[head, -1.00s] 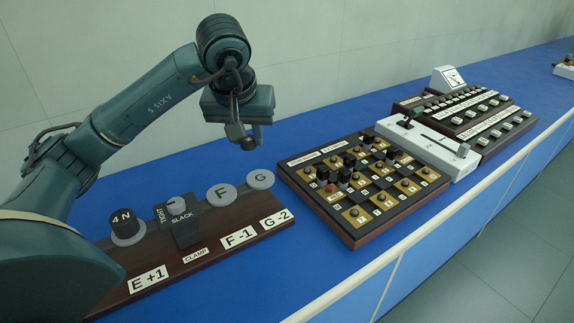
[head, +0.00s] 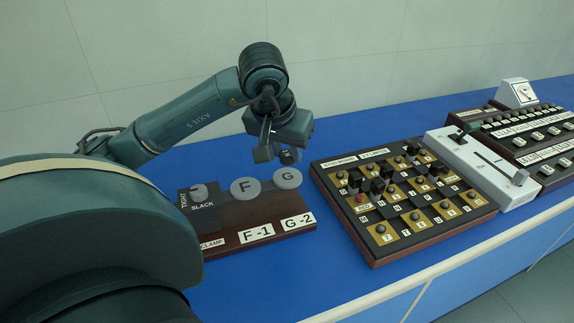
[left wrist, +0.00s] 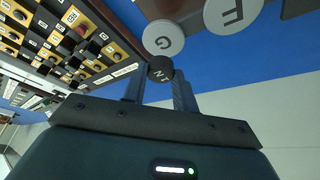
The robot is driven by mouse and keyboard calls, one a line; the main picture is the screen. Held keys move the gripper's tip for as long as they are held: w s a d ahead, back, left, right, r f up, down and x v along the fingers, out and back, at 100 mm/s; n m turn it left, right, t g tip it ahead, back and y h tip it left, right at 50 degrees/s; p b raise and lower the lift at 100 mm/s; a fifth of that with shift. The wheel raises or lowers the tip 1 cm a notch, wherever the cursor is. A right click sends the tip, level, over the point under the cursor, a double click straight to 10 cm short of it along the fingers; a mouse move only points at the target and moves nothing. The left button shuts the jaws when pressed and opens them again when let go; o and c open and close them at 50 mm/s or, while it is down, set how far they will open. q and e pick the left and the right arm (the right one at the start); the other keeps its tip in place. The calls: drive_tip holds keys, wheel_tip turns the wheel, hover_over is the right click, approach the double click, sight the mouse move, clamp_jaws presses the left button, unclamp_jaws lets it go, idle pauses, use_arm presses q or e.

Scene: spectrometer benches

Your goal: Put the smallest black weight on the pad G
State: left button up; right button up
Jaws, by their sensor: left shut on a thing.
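My left gripper (head: 277,154) is shut on a small black weight (head: 290,156). In the left wrist view the weight (left wrist: 160,69) sits between the two fingers and bears a "1 N" mark. The gripper holds it in the air just above and behind the pad G (head: 288,178), a round grey disc that looks empty. Pad G (left wrist: 163,38) also shows in the left wrist view, close beyond the weight. The bare grey pad F (head: 245,189) is left of G. My right gripper is not in view.
The dark wooden base (head: 270,212) carries the pads, the clamp block (head: 199,205) and labels. A board of black and gold squares (head: 405,200) stands right of it, with a white slider unit (head: 480,165) beyond. My left arm hides the base's left end.

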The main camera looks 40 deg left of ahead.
sight(285, 157)
use_arm(q)
wheel_tip(285, 157, down, 4)
drive_tip(key=shift+r, duration=0.1)
drive_tip(key=shift+f+b, duration=0.25)
drive_tip(key=shift+b, duration=0.1)
drive_tip(key=o, duration=1)
drive_tip(key=shift+r, duration=0.1)
drive_tip(key=shift+r+p, duration=0.15)
drive_tip(key=shift+p, duration=0.15)
drive_tip(key=shift+r, duration=0.35)
drive_tip(key=p+v, duration=0.1)
drive_tip(key=v, duration=1)
drive_tip(key=shift+s+d+r, duration=0.1)
drive_tip(key=shift+s+r, duration=0.05)
